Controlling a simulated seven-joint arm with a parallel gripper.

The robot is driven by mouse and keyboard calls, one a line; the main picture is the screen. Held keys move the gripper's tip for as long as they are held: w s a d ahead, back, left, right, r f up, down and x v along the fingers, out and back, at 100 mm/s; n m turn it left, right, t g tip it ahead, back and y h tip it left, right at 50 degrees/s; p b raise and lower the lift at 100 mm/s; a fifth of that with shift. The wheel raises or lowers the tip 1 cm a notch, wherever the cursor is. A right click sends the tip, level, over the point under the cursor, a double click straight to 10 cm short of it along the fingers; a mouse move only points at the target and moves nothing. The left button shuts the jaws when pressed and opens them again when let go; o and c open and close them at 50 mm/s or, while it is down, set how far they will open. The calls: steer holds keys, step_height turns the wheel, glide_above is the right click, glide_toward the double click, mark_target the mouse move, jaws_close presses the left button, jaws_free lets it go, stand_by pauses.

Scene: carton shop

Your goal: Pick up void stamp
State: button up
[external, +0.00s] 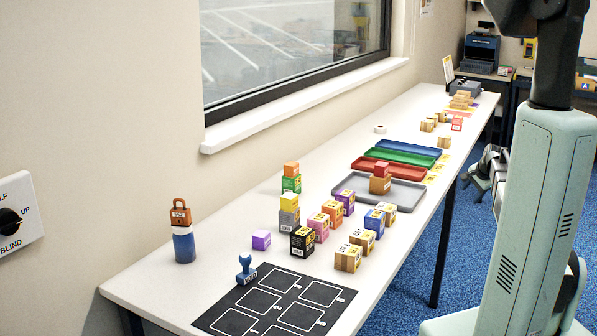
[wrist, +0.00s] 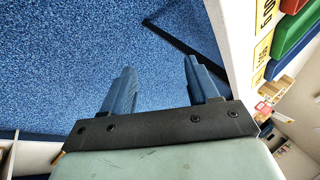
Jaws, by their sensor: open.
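A blue stamp (external: 246,269) with a round knob handle stands upright on the white table, at the upper left corner of the black mat (external: 232,322). Its small label is too small to read, so I cannot confirm that it says void. My gripper (wrist: 160,88) is open and empty in the wrist view, its two blue fingers apart over the blue floor. In the external view my gripper (external: 474,178) is off the table's right edge, far from the stamp and partly behind my arm. The stamp is not in the wrist view.
A blue cylinder (external: 184,245) with an orange padlock (external: 180,213) on top stands left. A grey tray (external: 407,203) and coloured trays lie farther back.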

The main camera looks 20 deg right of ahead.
steer(key=w+a+r+m+t, duration=0.1)
steer(key=w+a+r, duration=0.1)
steer(key=r, duration=0.5)
steer(key=w+a+r+m+t, duration=0.1)
steer(key=w+a+r, duration=0.15)
steer(key=r, duration=0.45)
steer(key=w+a+n+g+y, duration=0.1)
steer(key=a+n+g+y, duration=0.2)
steer(key=a, duration=3)
steer(key=n+g+y, duration=0.1)
steer(key=n+g, duration=0.2)
steer(key=g, duration=0.5)
glide_toward(248, 268)
steer(key=shift+w+x, duration=0.2)
steer(key=shift+x, duration=1.5)
steer(key=shift+w+x, duration=0.15)
steer(key=shift+x, duration=1.6)
steer(key=shift+w+x, duration=0.2)
steer(key=shift+x, duration=1.5)
steer(key=shift+d+f, duration=0.1)
steer(key=shift+f, duration=0.05)
